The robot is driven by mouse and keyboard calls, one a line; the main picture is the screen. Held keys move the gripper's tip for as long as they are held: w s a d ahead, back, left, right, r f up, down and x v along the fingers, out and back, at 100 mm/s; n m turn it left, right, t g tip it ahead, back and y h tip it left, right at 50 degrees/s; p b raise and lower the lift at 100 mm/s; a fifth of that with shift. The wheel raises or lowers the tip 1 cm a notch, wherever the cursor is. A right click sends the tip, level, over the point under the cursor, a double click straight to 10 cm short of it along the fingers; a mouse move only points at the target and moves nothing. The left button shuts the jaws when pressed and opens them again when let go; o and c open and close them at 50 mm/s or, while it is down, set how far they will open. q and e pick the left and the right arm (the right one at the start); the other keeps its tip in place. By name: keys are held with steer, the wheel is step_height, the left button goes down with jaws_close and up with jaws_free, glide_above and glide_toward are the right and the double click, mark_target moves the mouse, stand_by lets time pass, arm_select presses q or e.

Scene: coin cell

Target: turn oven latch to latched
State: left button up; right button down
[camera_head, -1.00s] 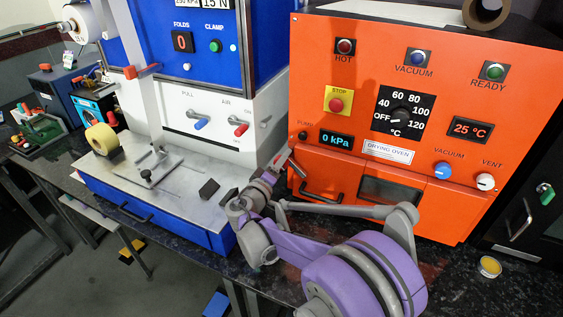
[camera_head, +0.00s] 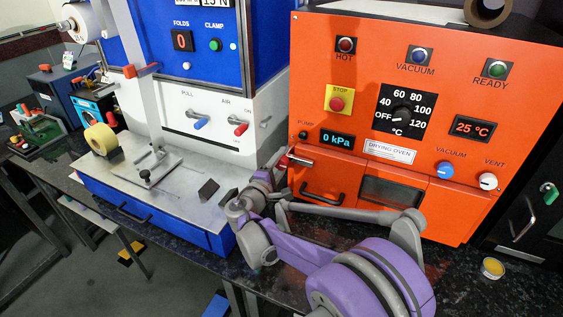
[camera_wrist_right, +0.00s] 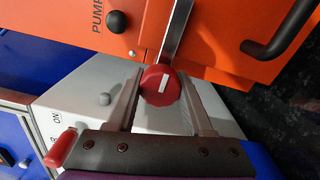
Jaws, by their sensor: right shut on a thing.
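The oven latch (camera_head: 302,160) is a grey metal bar with a red knob, on the left edge of the orange drying oven (camera_head: 350,60). In the head view the bar lies close to level, its red end to the left. My right gripper (camera_head: 282,172) is at that end. In the right wrist view the red knob (camera_wrist_right: 160,86) with a white mark sits between the two fingers of my right gripper (camera_wrist_right: 158,95), and the bar runs up from it. The gripper is shut on the knob. My left gripper is not in view.
The oven door handle (camera_head: 322,196) is just right of my gripper. A white and blue press (camera_head: 215,160) stands close on the left, with a dark block (camera_head: 208,190) on its metal plate. A small yellow-topped tin (camera_head: 492,268) lies on the counter at right.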

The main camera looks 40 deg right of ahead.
stand_by(0.5)
steer(key=shift+c, duration=1.5)
jaws_free()
steer(key=v, duration=1.1)
steer(key=shift+s+d, duration=0.1)
steer(key=shift+d, duration=0.05)
